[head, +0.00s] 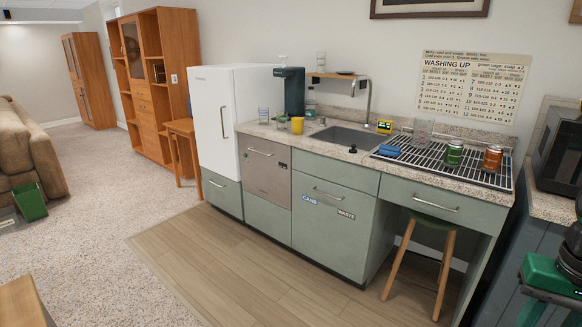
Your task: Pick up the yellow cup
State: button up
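The yellow cup (297,125) stands upright on the speckled kitchen counter (262,133), left of the sink (350,136). It is small in the head view, and no handle can be made out. A clear glass (263,115) stands to its left, and a dark tall coffee-machine-like appliance (293,93) rises just behind it. Part of what looks like my own arm, black and green, shows at the right edge. My gripper's fingers are not in view.
A black drying rack (440,167) holds a green can (454,153), an orange can (492,158) and a blue item (389,151). A stool (430,232) stands under the right counter. Wood floor (240,262) before the cabinets is clear. A white fridge (222,118) stands left.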

aim_at(297, 122)
jog(key=i, duration=2.1)
jog(key=u, duration=1.85)
jog(key=i, duration=1.3)
jog(key=z, duration=2.75)
